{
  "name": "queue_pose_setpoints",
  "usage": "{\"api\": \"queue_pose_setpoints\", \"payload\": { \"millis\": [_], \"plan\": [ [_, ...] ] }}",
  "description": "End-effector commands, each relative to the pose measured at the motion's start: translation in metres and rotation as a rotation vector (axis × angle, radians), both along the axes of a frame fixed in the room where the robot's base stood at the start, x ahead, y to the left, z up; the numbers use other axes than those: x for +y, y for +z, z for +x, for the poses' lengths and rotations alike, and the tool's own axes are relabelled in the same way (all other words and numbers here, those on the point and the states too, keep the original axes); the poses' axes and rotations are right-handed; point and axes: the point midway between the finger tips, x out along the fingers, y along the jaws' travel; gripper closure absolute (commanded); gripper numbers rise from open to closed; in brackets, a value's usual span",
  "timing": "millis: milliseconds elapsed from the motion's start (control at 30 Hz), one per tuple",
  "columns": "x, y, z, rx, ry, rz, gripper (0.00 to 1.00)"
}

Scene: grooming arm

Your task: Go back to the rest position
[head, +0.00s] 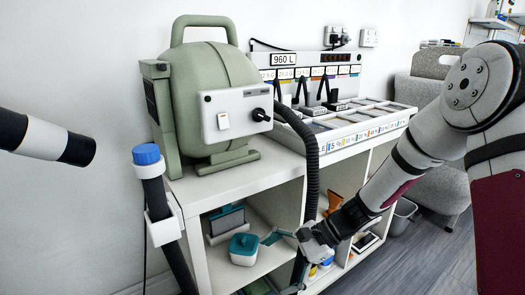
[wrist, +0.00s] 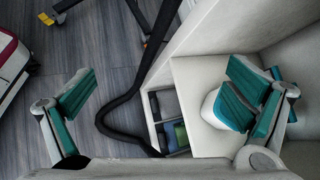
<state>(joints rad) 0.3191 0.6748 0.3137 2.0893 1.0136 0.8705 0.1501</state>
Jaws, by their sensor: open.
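My gripper (head: 277,262) is in front of the open shelves of the white cabinet (head: 240,186), low in the head view. In the wrist view my gripper (wrist: 165,100) has its two teal-padded fingers spread wide apart, with nothing held between them. A black hose (wrist: 118,102) and the cabinet's edge show beyond the gap. The right finger partly hides a white container with a teal lid (wrist: 212,108). The same container (head: 243,250) stands on a shelf just left of my gripper in the head view.
A green machine (head: 215,95) sits on the cabinet top, its black hose (head: 310,150) hanging down close to my gripper. A blue-capped tube (head: 147,155) is at the cabinet's left side. A grey bin (head: 403,216) stands at the right. Grey floor (head: 425,255) is open at lower right.

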Motion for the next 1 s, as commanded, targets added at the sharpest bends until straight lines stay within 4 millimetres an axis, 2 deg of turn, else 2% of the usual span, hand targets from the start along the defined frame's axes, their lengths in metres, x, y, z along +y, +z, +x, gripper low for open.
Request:
{"api": "queue_pose_setpoints", "payload": {
  "millis": [33, 200, 500, 800, 1000],
  "plan": [
    [-0.002, 0.019, -0.010, -0.043, 0.055, -0.029, 0.03],
    [-0.013, 0.067, -0.048, -0.150, 0.230, -0.120, 0.03],
    [-0.041, 0.134, -0.127, -0.306, 0.503, -0.300, 0.03],
    [-0.082, 0.178, -0.212, -0.424, 0.725, -0.498, 0.03],
    [-0.112, 0.193, -0.263, -0.480, 0.833, -0.626, 0.03]
  ]
}}
